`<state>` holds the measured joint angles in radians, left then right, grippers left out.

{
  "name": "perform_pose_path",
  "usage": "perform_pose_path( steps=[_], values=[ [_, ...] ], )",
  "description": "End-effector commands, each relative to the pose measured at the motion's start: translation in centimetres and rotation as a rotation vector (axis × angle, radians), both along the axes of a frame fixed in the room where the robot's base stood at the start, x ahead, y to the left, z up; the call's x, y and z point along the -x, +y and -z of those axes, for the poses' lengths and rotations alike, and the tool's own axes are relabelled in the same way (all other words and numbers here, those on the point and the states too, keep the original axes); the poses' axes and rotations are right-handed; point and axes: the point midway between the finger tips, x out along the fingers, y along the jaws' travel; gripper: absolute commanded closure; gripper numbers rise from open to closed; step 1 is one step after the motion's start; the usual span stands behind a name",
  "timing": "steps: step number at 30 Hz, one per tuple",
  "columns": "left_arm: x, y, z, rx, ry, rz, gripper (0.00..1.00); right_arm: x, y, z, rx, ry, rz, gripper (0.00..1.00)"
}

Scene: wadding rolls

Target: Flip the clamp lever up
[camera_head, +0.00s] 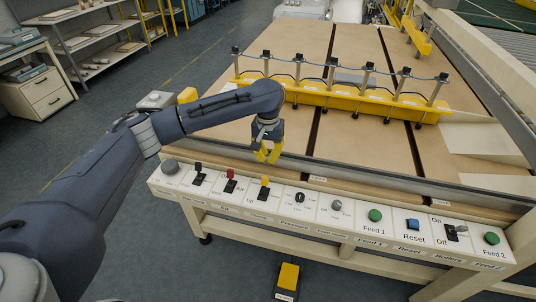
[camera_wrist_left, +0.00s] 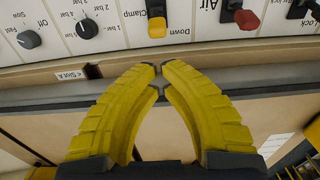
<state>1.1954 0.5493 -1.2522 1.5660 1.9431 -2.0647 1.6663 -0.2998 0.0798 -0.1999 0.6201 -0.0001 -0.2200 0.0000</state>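The clamp lever (camera_head: 264,182) is a yellow-tipped lever on a black base in the white control panel. In the left wrist view, its yellow tip (camera_wrist_left: 156,28) lies beside the word "Down", and the word "Clamp" is close by. My left gripper (camera_head: 268,157) has yellow fingers and hangs just beyond the lever, over the panel's far edge, not touching it. In the left wrist view, the fingertips (camera_wrist_left: 160,70) nearly meet, with nothing between them. My right gripper is in neither view.
A red lever (camera_head: 231,175) and a black lever (camera_head: 198,168) stand left of the clamp lever. A black knob (camera_head: 300,197) stands to its right. Behind the panel lies a brown table with a yellow bar (camera_head: 345,100). A yellow pedal (camera_head: 288,278) is on the floor.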

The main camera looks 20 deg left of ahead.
Motion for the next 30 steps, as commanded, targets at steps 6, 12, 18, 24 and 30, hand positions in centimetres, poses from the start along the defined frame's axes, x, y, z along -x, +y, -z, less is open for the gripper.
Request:
perform_pose_path(
  steps=[6,12,18,24,30],
  values=[
    [0.1,0.0,3.4,0.001,0.004,-0.001,1.00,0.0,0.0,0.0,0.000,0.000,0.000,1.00],
    [0.0,0.0,5.6,0.001,0.002,-0.001,1.00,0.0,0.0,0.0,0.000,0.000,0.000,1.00],
    [0.0,0.0,6.7,0.000,0.001,-0.001,1.00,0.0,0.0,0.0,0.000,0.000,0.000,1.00],
    [0.0,0.1,6.9,0.000,0.001,-0.001,1.00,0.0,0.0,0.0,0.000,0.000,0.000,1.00],
    [0.0,0.1,6.9,0.000,0.000,-0.001,1.00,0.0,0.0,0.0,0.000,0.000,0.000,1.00]
  ],
)
